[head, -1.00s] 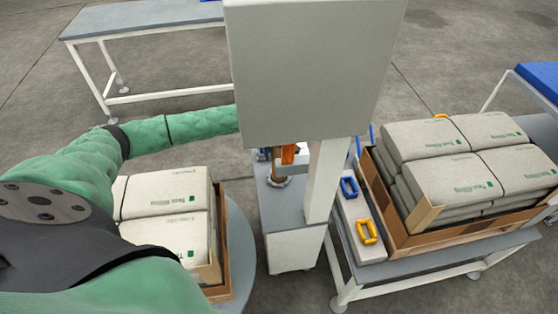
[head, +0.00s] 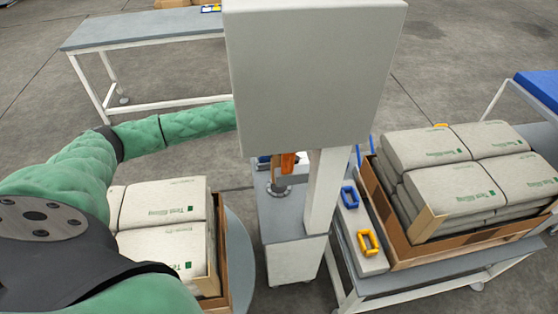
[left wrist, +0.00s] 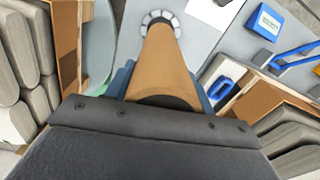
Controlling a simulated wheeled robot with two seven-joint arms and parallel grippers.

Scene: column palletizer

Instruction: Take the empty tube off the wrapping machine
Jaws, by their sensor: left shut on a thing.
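The brown cardboard tube (left wrist: 160,65) fills the middle of the left wrist view. Its far end points at a pale notched ring (left wrist: 160,18) on the wrapping machine; I cannot tell whether they touch. My left gripper (left wrist: 160,88) is shut on the tube, with blue fingers at both sides. In the head view my left arm reaches behind the machine's large grey panel (head: 310,75), which hides the gripper. The machine's grey base (head: 295,225) stands below, with an orange part (head: 288,160) and a round grey fitting (head: 278,190). My right gripper is not in view.
Stacked bags in an open box (head: 430,245) stand on a table at the right. A white strip (head: 348,215) beside it carries a blue handle (head: 349,196) and a yellow handle (head: 368,241). More boxed bags (head: 165,205) stand at left.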

